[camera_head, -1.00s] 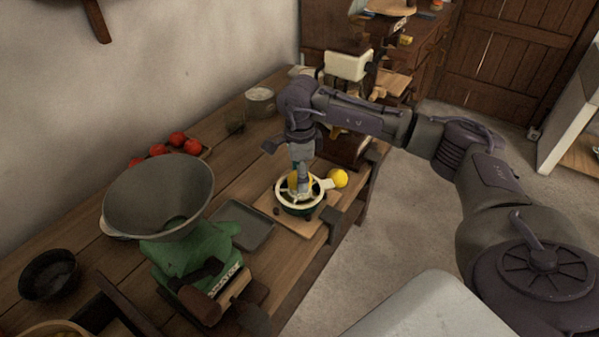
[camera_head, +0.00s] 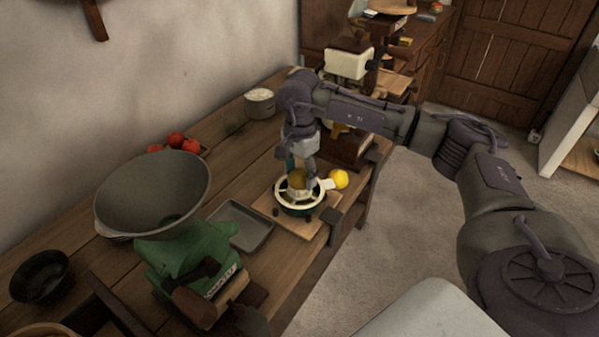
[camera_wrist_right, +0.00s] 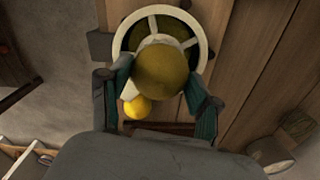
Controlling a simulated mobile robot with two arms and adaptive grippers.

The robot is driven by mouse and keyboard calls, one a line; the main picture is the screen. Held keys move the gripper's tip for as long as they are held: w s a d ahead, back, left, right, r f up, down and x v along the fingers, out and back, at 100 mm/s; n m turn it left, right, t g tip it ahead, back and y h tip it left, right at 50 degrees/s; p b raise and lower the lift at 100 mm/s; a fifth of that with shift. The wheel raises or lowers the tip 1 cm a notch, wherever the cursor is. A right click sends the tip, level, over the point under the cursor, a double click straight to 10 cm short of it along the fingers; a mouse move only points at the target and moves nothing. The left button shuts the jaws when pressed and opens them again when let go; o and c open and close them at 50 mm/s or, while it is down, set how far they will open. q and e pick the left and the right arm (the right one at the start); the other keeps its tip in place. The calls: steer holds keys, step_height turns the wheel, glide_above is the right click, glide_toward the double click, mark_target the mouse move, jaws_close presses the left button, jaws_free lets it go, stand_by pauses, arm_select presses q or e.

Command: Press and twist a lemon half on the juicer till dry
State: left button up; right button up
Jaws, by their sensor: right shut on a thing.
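The juicer (camera_head: 288,203) has a pale, spoked ring with a side handle over a dark green bowl. It stands on a wooden board (camera_head: 290,222) near the table's front edge. My right gripper (camera_head: 302,176) comes down from above and is shut on a lemon half (camera_head: 297,181), held over the juicer's middle. In the right wrist view, the rounded, dull yellow lemon half (camera_wrist_right: 166,76) sits between my two fingers, in front of the juicer ring (camera_wrist_right: 121,40). It hides the reamer's tip, so I cannot tell how hard they press. My left gripper is not in view.
A bright yellow lemon (camera_head: 339,179) is beside the juicer's handle. A grey tray (camera_head: 240,226) and green scale (camera_head: 190,250) with a large pan are to the left. Red tomatoes (camera_head: 177,141) and a pale pot (camera_head: 260,103) stand near the wall.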

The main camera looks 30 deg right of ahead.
mark_target(300, 169)
steer(key=shift+r+p, duration=2)
steer(key=shift+r, duration=1.45)
